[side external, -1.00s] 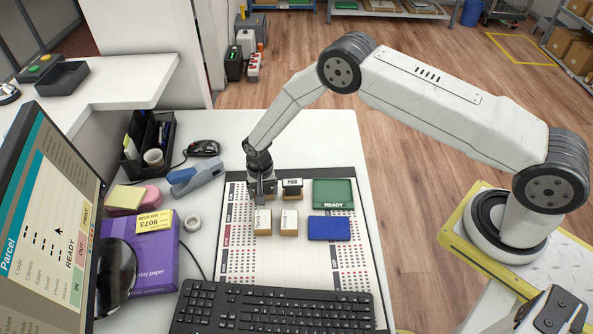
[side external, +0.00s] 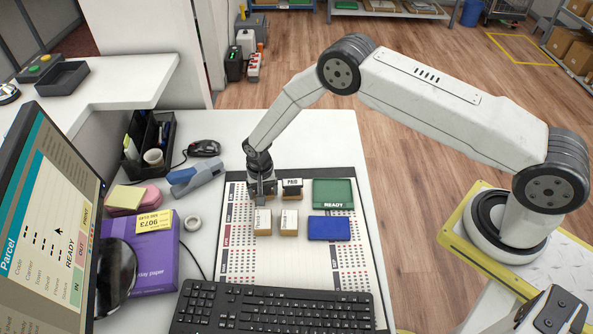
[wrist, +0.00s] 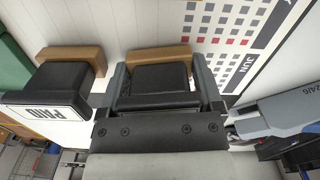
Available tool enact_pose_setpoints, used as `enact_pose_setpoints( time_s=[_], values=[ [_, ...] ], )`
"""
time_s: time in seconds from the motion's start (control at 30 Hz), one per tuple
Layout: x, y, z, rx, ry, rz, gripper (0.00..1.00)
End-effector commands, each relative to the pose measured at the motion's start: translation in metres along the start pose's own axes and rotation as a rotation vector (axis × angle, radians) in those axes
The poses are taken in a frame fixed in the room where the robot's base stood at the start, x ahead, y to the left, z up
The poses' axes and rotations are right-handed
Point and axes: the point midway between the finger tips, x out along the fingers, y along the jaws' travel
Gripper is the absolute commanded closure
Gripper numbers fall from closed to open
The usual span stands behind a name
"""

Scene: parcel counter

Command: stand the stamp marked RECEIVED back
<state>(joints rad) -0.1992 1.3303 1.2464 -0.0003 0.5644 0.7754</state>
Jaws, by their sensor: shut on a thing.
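My gripper (side external: 262,190) is low over the desk calendar pad, at the left end of the back row of stamps. In the wrist view my gripper (wrist: 163,88) has its fingers around a stamp with a black handle (wrist: 155,78) and a wooden base (wrist: 158,53). Its label is hidden, so I cannot read whether it says RECEIVED. The PAID stamp (side external: 292,187) stands upright just to its right; it also shows in the wrist view (wrist: 65,85). Two wooden blocks with pale labels, a left one (side external: 262,224) and a right one (side external: 289,224), sit in front; their words are unreadable.
A green READY pad (side external: 333,192) and a blue pad (side external: 328,229) lie to the right. The keyboard (side external: 275,306) is in front. The calendar pad's (side external: 350,262) right front is clear.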

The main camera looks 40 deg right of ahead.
Motion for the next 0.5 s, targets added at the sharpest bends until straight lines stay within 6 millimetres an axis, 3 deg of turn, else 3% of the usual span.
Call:
enact_pose_setpoints(
  time_s=[0.33, 0.37, 0.4, 0.5],
  values=[
    [0.0010, -0.0001, -0.0001, 0.000, 0.000, 0.000, 1.00],
    [0.0010, -0.0001, -0.0001, 0.000, 0.000, 0.000, 0.13],
    [0.0010, -0.0001, -0.0001, 0.000, 0.000, 0.000, 0.00],
    [0.0010, -0.0001, -0.0001, 0.000, 0.000, 0.000, 0.00]
  ],
)
